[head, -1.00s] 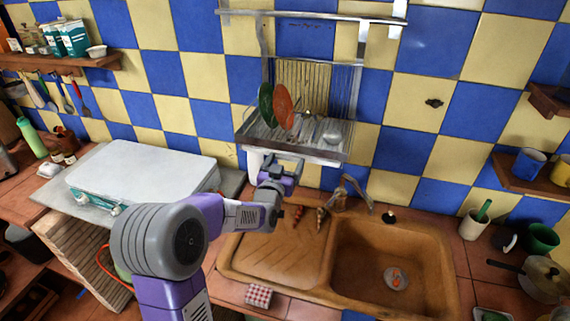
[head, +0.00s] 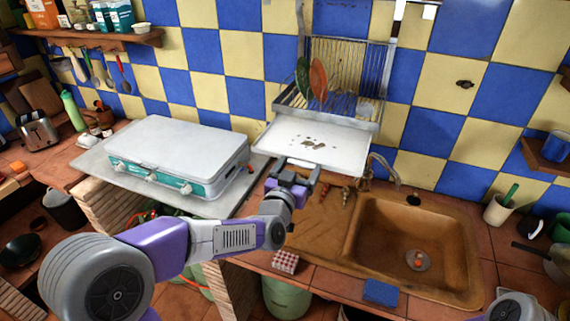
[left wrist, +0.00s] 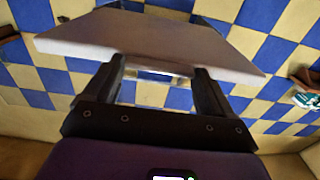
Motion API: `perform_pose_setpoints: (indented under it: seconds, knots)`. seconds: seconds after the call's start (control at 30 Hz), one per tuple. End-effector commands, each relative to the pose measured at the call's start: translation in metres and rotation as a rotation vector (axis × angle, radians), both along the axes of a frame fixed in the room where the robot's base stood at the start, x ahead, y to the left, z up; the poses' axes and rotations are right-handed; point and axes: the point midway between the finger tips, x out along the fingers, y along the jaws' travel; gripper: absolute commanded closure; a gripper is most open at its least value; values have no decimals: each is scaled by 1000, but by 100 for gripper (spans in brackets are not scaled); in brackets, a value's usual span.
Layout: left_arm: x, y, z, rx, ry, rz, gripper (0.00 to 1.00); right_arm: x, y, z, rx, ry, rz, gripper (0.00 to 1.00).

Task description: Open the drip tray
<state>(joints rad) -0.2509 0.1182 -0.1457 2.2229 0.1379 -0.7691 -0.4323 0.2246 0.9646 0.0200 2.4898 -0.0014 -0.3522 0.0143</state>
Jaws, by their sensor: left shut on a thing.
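The drip tray (head: 318,146) is a flat white tray with dark spots. It sticks far out from under the wire dish rack (head: 345,80) on the tiled wall. My left gripper (head: 296,169) is at the tray's front edge, shut on it. In the left wrist view the tray (left wrist: 150,42) spans above the two dark fingers, and the gripper (left wrist: 158,80) reaches its near edge; the exact contact is hard to see there. Part of my right arm shows at the bottom right of the head view, but its gripper is not visible.
A brown sink (head: 415,235) with a drainboard lies below the tray. A closed white stove (head: 175,150) stands to the left. A faucet (head: 385,170) rises near the tray's right front corner. Plates (head: 318,78) stand in the rack.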

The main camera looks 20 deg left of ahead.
Motion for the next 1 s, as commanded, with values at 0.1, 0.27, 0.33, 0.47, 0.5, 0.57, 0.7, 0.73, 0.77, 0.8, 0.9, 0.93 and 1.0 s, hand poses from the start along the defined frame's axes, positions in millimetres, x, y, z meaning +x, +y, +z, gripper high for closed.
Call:
perform_pose_setpoints:
  seconds: [0.1, 0.27, 0.33, 0.47, 0.5, 0.57, 0.7, 0.73, 0.77, 0.8, 0.9, 0.93, 1.0]
  knots:
    - [-5, -7, 0, -1, 0, -12, 70, 0, 0, -2, 0, 1, 0, 57]
    - [-7, -9, 0, -1, 1, -16, 70, 0, 0, -2, 0, 1, 0, 57]
    - [-7, -9, 0, -1, 1, -16, 70, 0, 0, -2, 0, 1, 0, 57]
    - [-7, -8, 0, -1, 1, -14, 70, 0, 0, -2, 0, 1, 0, 57]
    - [-7, -8, 0, -1, 1, -14, 12, 0, 0, -2, 0, 1, 0, 57]
    - [-7, -8, 0, -1, 1, -14, 3, 0, 0, -2, 0, 1, 0, 57]
    - [-7, -8, 0, -1, 1, -14, 0, 0, 0, -2, 0, 1, 0, 57]
    - [-7, -8, 0, -1, 1, -14, 0, 0, 0, -2, 0, 1, 0, 57]
    - [-7, -8, 0, -1, 1, -14, 0, 0, 0, -2, 0, 1, 0, 57]
    - [-7, -8, 0, -1, 1, -14, 0, 0, 0, -2, 0, 1, 0, 57]
    - [-12, -7, 0, -1, 0, -14, 0, 0, 0, -2, 0, 1, 0, 57]
    - [-15, -7, 1, -1, 0, -14, 0, 0, 0, -2, 0, 1, 0, 57]
    - [-24, -7, 1, -2, -1, -15, 0, 0, 0, -3, 0, 1, 0, 57]
